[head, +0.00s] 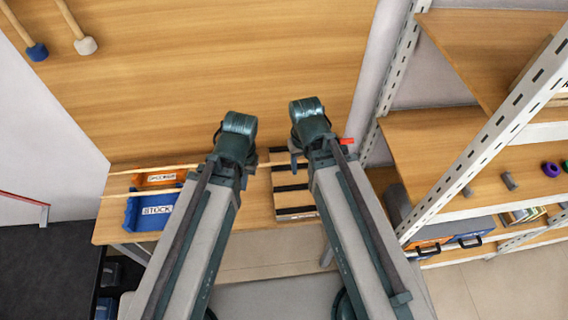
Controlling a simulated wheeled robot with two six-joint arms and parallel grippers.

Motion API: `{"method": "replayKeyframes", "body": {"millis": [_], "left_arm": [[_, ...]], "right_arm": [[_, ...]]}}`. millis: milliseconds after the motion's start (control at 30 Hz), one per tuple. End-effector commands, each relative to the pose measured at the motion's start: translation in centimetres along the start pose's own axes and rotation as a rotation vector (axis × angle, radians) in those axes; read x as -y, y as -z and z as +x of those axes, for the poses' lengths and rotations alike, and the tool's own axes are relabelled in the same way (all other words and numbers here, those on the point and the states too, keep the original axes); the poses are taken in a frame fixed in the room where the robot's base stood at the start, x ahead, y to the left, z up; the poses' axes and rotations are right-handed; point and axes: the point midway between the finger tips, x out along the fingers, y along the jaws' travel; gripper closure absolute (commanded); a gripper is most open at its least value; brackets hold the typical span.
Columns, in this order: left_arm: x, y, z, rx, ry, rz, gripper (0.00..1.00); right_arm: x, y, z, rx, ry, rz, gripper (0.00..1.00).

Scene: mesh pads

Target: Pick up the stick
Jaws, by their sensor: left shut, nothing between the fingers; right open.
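A thin light wooden stick (140,170) lies across the orange bin at the left of the table and runs right, passing behind my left arm. A second thin stick (118,195) lies nearer, above the blue bin. My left gripper (244,178) is shut and empty, just right of the bins; its fingers are mostly hidden by my arm. My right gripper (293,162) is open and empty over the slatted board, near the stick's right end. I cannot tell whether either gripper touches the stick.
The blue bin (131,215) and orange bin (141,181) stand on the table (107,232). A wooden board with dark strips (287,199) lies between my arms. Two mallets (37,51) (85,45) show upper left against the wood panel. A metal shelf (460,185) bounds the right.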

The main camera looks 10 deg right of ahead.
Motion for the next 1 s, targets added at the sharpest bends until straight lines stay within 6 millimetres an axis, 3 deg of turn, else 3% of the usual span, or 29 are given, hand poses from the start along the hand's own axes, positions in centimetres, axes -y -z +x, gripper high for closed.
{"method": "replayKeyframes", "body": {"millis": [200, 400, 733, 1000], "left_arm": [[-0.1, 0.1, 1.6, 0.000, 0.000, 0.001, 1.00], [-0.2, 0.1, 1.7, 0.000, 0.000, 0.001, 1.00], [-0.2, 0.1, 1.7, 0.000, 0.000, 0.001, 1.00], [-0.2, 0.1, 1.7, 0.000, 0.000, 0.001, 1.00]], "right_arm": [[-3.5, 1.7, 1.8, -0.040, 0.025, 0.163, 0.47], [-3.5, 3.3, 1.9, -0.063, 0.036, 0.369, 0.47], [-0.3, 6.2, 1.7, -0.085, 0.052, 0.746, 0.47], [5.1, 9.6, 1.4, -0.108, 0.096, 1.270, 0.47]]}}
